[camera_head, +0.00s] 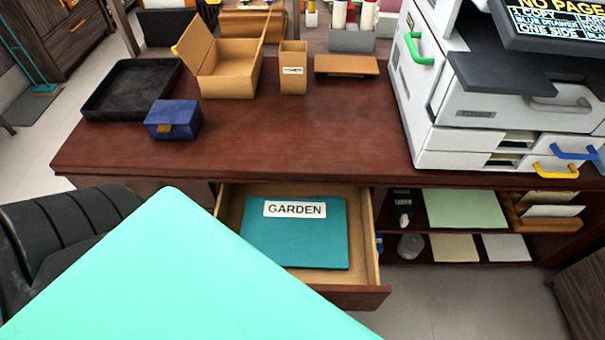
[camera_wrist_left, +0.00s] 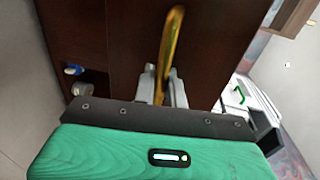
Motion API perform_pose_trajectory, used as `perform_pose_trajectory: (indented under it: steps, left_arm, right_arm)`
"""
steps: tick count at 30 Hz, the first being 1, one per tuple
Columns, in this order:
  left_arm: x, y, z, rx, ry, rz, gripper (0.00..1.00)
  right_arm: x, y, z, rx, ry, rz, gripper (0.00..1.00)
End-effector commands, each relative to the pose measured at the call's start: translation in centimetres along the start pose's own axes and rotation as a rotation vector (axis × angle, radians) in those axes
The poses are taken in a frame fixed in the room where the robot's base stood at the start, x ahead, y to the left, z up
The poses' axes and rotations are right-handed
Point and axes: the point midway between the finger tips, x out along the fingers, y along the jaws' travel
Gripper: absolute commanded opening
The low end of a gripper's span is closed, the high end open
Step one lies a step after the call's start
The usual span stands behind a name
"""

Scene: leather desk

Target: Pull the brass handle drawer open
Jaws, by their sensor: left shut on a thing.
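The desk drawer (camera_head: 368,240) stands pulled out under the desktop in the head view. A teal folder labelled GARDEN (camera_head: 294,238) lies inside it. In the left wrist view, the brass handle (camera_wrist_left: 170,55) runs up from between the fingers of my left gripper (camera_wrist_left: 162,90), in front of the dark wood drawer front (camera_wrist_left: 120,40). My left gripper is shut on the handle. In the head view, my teal arm covers the lower left, hiding the handle and that gripper. My right gripper is in neither view.
The desktop (camera_head: 300,130) holds a black tray (camera_head: 130,88), a blue box (camera_head: 173,119), an open tan box (camera_head: 228,75) and a white printer (camera_head: 480,140). Open shelves (camera_head: 455,235) lie right of the drawer. A black chair (camera_head: 65,225) stands at left.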

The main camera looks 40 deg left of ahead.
Motion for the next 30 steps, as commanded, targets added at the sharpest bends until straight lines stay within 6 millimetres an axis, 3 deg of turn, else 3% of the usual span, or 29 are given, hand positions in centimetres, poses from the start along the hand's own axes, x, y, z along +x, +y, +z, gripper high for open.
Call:
perform_pose_trajectory:
  steps: [9,22,23,24,30]
  left_arm:
    - [-2.8,0.6,0.1,0.0,0.002,0.002,0.0]
    - [-3.0,0.7,0.1,-0.001,0.002,0.001,0.0]
    - [-3.0,0.7,0.1,-0.001,0.002,0.001,0.18]
    - [-3.0,0.7,0.1,-0.001,0.002,0.001,0.26]
    - [-3.0,0.7,0.1,-0.001,0.001,0.001,0.29]
  right_arm:
    - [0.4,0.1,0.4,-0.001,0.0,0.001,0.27]
    - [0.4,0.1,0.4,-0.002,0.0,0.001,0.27]
    - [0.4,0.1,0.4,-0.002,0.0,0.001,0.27]
    - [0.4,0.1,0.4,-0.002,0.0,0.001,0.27]
    - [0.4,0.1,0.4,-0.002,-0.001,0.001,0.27]
